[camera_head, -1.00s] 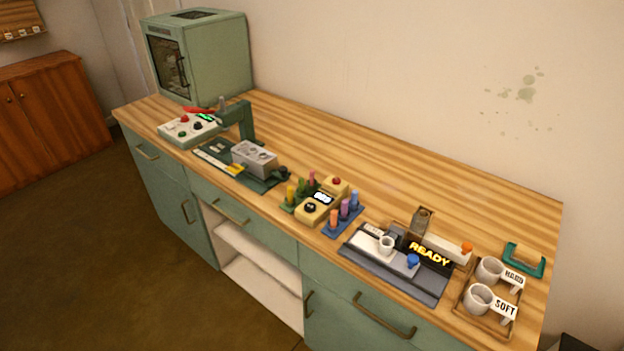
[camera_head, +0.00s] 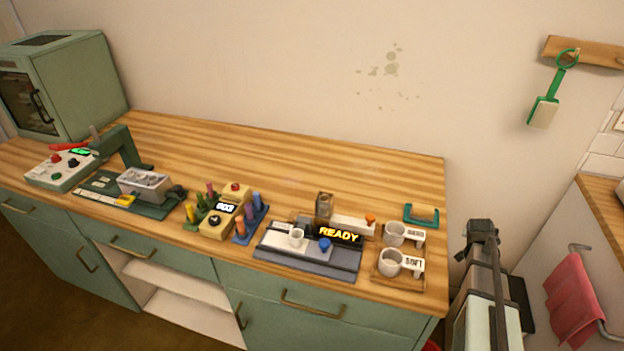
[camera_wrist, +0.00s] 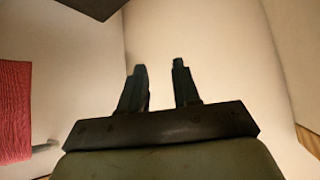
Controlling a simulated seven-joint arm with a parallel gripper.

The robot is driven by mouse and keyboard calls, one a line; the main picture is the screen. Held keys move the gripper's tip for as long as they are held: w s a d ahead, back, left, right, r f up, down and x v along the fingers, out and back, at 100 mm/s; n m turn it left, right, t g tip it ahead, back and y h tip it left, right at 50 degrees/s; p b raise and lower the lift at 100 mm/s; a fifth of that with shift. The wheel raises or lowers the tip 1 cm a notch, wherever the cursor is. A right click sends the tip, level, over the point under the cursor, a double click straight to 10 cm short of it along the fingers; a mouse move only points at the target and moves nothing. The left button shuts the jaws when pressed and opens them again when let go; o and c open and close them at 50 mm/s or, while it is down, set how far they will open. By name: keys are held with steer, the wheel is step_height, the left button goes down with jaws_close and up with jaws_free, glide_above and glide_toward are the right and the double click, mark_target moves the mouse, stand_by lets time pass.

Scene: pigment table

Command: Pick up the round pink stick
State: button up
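A pink stick (camera_head: 211,190) stands upright at the back of a green holder (camera_head: 201,218), left of the yellow device with a display. A green stick (camera_head: 202,202) and a yellow stick (camera_head: 190,212) stand in the same holder. The pink stick is small here, and I cannot tell whether it is round. My gripper (camera_wrist: 161,84) is open and empty in the wrist view, with its two dark fingers apart. It faces bare wall, away from the sticks, which the wrist view does not show.
A blue holder (camera_head: 243,238) bears orange, purple and blue sticks. The yellow device (camera_head: 226,212) stands between the holders. A grey READY station (camera_head: 300,262) and cups (camera_head: 391,262) stand to the right. The bench's back strip (camera_head: 270,150) is clear. A pink towel (camera_head: 573,300) hangs at far right.

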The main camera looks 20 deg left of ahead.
steer(key=w+a+r+t, duration=0.3)
steer(key=w+r, duration=0.2)
steer(key=r, duration=0.5)
steer(key=w+a+r+t, duration=0.25)
steer(key=w+r, duration=0.25)
steer(key=r, duration=0.4)
steer(key=a, duration=0.5)
steer(key=a+r+n+g+y, duration=0.1)
steer(key=a, duration=0.4)
steer(key=w+a+r+n, duration=0.1)
steer(key=a, duration=0.5)
steer(key=shift+r+y, duration=0.15)
steer(key=shift+y, duration=0.25)
steer(key=s+a+r+n+g+y, duration=0.1)
steer(key=s+a+n, duration=0.1)
steer(key=a, duration=0.7)
steer(key=s+a+r+n+g+y, duration=0.1)
steer(key=s+a+n+g, duration=0.15)
steer(key=a, duration=0.65)
steer(key=n+g+y, duration=0.4)
steer(key=n+g, duration=0.3)
steer(key=n, duration=0.6)
glide_toward(209, 183)
steer(key=x, duration=1.1)
